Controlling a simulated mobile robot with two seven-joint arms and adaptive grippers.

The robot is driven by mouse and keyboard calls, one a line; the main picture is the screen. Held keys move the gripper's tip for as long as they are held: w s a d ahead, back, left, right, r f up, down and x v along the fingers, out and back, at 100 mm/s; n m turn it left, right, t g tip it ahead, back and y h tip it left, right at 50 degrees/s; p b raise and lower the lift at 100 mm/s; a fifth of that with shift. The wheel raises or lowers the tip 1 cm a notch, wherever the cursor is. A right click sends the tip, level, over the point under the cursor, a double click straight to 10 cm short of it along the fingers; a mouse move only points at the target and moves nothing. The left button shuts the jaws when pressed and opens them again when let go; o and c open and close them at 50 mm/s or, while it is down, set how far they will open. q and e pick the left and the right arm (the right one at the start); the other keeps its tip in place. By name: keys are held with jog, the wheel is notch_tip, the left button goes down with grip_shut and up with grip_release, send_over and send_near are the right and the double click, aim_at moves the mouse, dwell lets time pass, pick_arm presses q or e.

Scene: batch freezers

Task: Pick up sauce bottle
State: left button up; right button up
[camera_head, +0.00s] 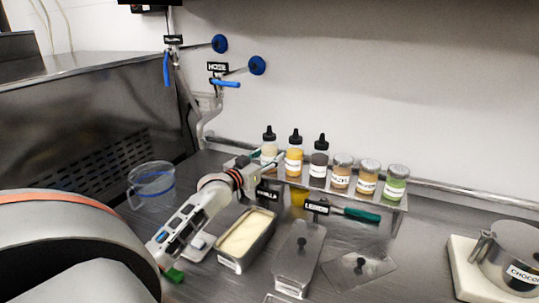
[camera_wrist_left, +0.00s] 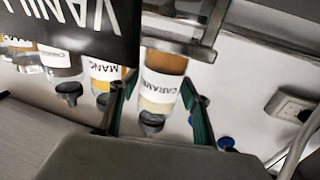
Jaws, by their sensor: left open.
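Three sauce bottles with black nozzle caps stand on the rail shelf in the head view. The leftmost, pale one is the caramel bottle (camera_head: 269,152); beside it stand the mango bottle (camera_head: 294,161) and a dark sauce bottle (camera_head: 319,168). My left gripper (camera_head: 257,158) is open at the caramel bottle. In the left wrist view, the caramel bottle (camera_wrist_left: 160,85) appears upside down between the two teal fingers of my left gripper (camera_wrist_left: 158,108), with gaps visible. The mango bottle (camera_wrist_left: 106,76) is just outside one finger. My right gripper is not in view.
Several topping jars (camera_head: 367,177) continue the row on the shelf. Below are an open pan of pale ice cream (camera_head: 245,234), a lidded pan (camera_head: 298,255) and a green-handled tool (camera_head: 361,215). A clear jug (camera_head: 152,184) stands left. A black vanilla tag (camera_wrist_left: 75,25) hangs close in the wrist view.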

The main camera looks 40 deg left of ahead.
pick_arm(q)
jog(key=c, duration=0.9)
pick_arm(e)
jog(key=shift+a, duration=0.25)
pick_arm(q)
jog(key=shift+r, duration=0.1)
notch_tip(320, 180, up, 20)
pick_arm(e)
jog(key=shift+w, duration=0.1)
pick_arm(q)
jog(key=shift+o, duration=0.4)
jog(key=shift+c, duration=0.5)
notch_tip(320, 180, up, 8)
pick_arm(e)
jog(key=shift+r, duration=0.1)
